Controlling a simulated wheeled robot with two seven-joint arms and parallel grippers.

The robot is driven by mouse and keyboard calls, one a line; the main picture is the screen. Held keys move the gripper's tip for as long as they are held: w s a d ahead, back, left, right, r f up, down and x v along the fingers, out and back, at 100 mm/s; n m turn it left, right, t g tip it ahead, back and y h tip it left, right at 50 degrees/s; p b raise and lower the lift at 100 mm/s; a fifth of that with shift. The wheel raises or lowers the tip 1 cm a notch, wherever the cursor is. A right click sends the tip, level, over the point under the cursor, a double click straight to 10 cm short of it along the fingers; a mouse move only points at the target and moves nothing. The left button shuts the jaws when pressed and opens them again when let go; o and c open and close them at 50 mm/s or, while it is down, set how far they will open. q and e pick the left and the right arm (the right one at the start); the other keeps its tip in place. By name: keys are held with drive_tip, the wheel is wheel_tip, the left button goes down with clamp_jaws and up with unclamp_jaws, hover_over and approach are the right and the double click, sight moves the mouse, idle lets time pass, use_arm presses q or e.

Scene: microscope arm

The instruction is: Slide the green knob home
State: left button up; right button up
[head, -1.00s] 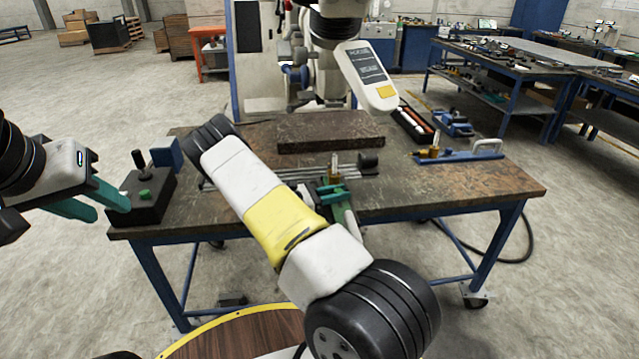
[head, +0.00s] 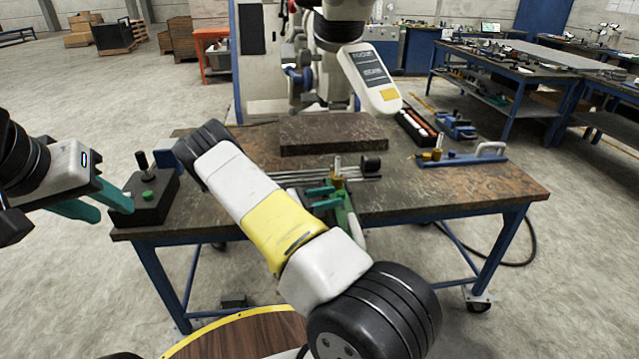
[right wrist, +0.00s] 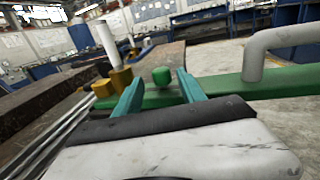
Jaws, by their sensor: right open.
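The green knob (right wrist: 161,75) stands on a long green bar (right wrist: 225,87) in the right wrist view. My right gripper (right wrist: 159,78) is open, with one teal finger on each side of the knob in that view. I cannot tell whether either finger touches it. In the head view my right gripper (head: 332,197) is over the front edge of the bench, at the green bar (head: 347,218); the knob is not clear there. My left gripper (head: 113,210) is open and empty, in front of the black box at the bench's left corner.
The black box (head: 152,208) carries a green button and a black stick. Metal rods and a brass block (head: 337,181) with a pin lie beyond the right gripper. A dark slab (head: 332,135) lies behind. A blue fixture (head: 460,159) sits right; the bench's right front (head: 450,190) is clear.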

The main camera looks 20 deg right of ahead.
drive_tip(key=shift+w+a, duration=0.1)
drive_tip(key=shift+a, duration=1.85)
drive_tip(key=s+a+r+m+t+y, duration=0.2)
drive_tip(key=s+a+r+m+y, duration=0.2)
drive_tip(key=s+r, duration=0.5)
drive_tip(key=s+a+r+m+t+y, duration=0.2)
drive_tip(key=s+a+r+m+y, duration=0.3)
drive_tip(key=s+r+m+y, duration=0.2)
drive_tip(key=s+a+r+m+t+y, duration=0.2)
drive_tip(key=s+a+r+m+y, duration=0.3)
drive_tip(key=s+r+y, duration=0.4)
wheel_tip(320, 180, up, 6)
drive_tip(key=s, duration=0.2)
drive_tip(key=shift+s+a+m+t, duration=0.25)
drive_tip(key=shift+s+m+t, duration=0.1)
drive_tip(key=shift+m+t, duration=0.05)
